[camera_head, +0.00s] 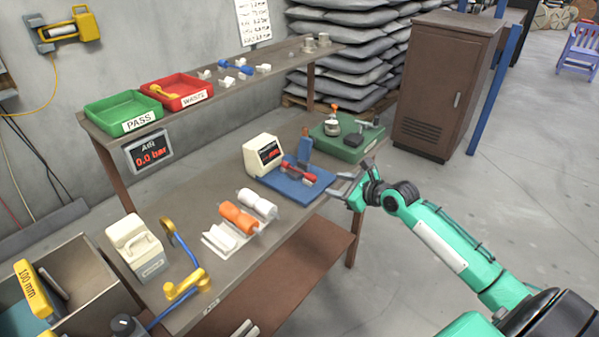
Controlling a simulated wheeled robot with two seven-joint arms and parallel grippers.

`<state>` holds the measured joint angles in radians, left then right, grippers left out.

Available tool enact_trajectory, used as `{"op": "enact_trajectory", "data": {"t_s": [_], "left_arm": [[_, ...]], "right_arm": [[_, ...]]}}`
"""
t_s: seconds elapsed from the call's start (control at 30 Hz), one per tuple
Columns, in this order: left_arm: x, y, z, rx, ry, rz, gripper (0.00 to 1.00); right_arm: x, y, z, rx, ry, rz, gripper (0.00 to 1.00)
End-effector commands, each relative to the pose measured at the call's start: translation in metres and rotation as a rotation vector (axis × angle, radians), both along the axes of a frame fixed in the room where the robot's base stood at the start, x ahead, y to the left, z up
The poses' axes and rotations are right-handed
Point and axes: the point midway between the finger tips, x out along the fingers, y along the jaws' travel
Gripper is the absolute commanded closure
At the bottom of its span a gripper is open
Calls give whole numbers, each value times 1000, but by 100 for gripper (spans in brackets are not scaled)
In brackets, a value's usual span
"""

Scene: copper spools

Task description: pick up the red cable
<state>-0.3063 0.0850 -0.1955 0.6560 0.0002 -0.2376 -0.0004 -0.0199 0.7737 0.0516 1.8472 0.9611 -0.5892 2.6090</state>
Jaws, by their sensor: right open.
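The red cable (298,172) is a short red piece with thicker ends. It lies on a blue base plate (290,191) in front of a white display unit (264,155) on the workbench. My right gripper (338,185) is open, at the bench's right edge, just right of the blue plate. Its fingers point left towards the cable and appear apart from it, with nothing between them. My left gripper is not in view.
Orange and white spools (239,217) sit on the bench left of the plate. A green tray (347,143) with small parts stands behind it. A raised shelf (226,92) carries green and red bins. The floor right of the bench is clear around my arm.

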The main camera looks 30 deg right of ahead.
Motion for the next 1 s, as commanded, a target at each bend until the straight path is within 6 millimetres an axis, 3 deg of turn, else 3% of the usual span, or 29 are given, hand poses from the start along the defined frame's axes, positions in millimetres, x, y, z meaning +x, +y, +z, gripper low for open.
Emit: {"op": "enact_trajectory", "data": {"t_s": [0.13,0.47,0.8,1.0], "left_arm": [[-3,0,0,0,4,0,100],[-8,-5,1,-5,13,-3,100],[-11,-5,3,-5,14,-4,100],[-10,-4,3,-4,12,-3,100]], "right_arm": [[17,4,-6,0,0,-1,53],[34,7,-14,-2,0,0,53],[69,12,-30,-2,-1,0,53],[74,14,-32,-2,-1,0,53]]}}
